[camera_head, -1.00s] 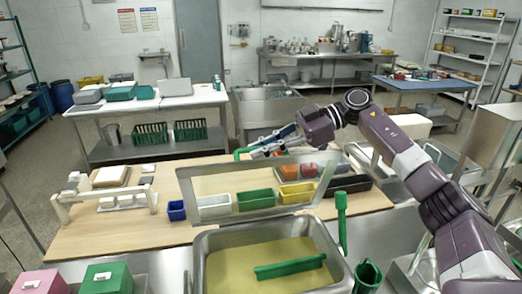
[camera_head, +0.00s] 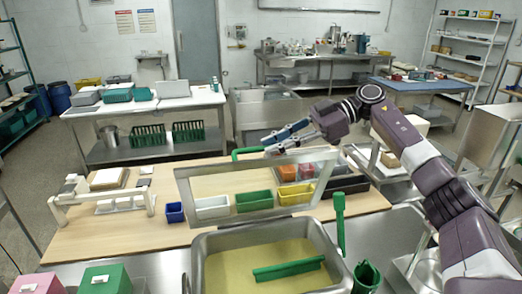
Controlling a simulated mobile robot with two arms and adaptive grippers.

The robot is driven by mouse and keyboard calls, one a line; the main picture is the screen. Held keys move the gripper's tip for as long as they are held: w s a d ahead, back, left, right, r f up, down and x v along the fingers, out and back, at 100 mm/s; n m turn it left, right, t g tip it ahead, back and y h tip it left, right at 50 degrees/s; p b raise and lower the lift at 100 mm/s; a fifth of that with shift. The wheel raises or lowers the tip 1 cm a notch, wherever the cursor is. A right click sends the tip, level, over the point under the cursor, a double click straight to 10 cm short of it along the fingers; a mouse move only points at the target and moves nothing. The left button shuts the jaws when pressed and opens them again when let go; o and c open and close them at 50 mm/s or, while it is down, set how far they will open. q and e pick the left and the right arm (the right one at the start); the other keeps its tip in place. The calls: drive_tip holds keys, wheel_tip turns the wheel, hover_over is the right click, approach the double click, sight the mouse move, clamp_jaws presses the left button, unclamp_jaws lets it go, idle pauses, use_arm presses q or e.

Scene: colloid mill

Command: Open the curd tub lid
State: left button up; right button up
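The curd tub (camera_head: 340,277) is a metal tub at the front centre with pale yellow curd (camera_head: 230,270) and a green bar-shaped tool (camera_head: 289,269) inside. Its lid (camera_head: 183,193), a clear panel in a grey frame, stands raised and tilted at the tub's back edge, so the tub is uncovered. A green handle (camera_head: 240,152) sits on the lid's upper edge. My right gripper (camera_head: 265,144) is just above and right of this handle. Its fingers look parted with nothing between them. Whether they touch the handle is unclear. My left gripper is not in view.
Behind the lid, blue (camera_head: 175,212), white, green, yellow and dark bins stand on the wooden table (camera_head: 120,233). An upright green tool (camera_head: 340,225) and a green cup (camera_head: 366,275) are right of the tub. Pink and green boxes (camera_head: 106,279) are at front left.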

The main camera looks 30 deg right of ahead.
drive_tip(key=v, duration=0.7)
drive_tip(key=shift+d, duration=0.35)
drive_tip(key=shift+s, duration=0.15)
